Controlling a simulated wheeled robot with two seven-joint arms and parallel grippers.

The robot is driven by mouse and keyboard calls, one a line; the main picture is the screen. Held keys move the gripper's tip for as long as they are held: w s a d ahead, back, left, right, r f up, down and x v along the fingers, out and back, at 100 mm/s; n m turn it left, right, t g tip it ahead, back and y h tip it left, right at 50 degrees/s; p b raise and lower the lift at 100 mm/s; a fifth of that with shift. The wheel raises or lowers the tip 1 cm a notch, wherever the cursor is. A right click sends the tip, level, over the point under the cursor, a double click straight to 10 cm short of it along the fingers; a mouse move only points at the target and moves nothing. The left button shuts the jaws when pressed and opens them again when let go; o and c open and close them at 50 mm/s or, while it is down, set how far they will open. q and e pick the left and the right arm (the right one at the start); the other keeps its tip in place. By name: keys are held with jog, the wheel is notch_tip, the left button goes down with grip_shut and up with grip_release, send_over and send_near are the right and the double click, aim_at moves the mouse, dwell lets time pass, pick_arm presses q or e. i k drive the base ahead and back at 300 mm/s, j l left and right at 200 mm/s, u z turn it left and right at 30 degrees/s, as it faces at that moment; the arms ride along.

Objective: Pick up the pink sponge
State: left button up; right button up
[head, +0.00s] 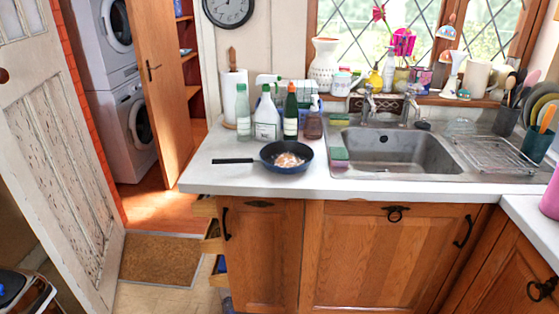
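Small sponge-like blocks lie on the left rim of the sink (398,152). Another small green block (339,117) lies farther back, near the tap. The blocks are too small to tell whether they are separate sponges or two-coloured ones. Neither of my grippers is in view.
A dark pan (286,155) with food in it sits left of the sink, its handle pointing left. Several bottles (266,118) stand behind it. A wire drying rack (495,153) is on the right. The front left counter (225,182) is clear. A pink object (550,199) is at the right edge.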

aim_at(339, 157)
jog(key=i+j+z, duration=0.25)
jog(key=i+j, duration=0.95)
jog(key=i+l, duration=0.05)
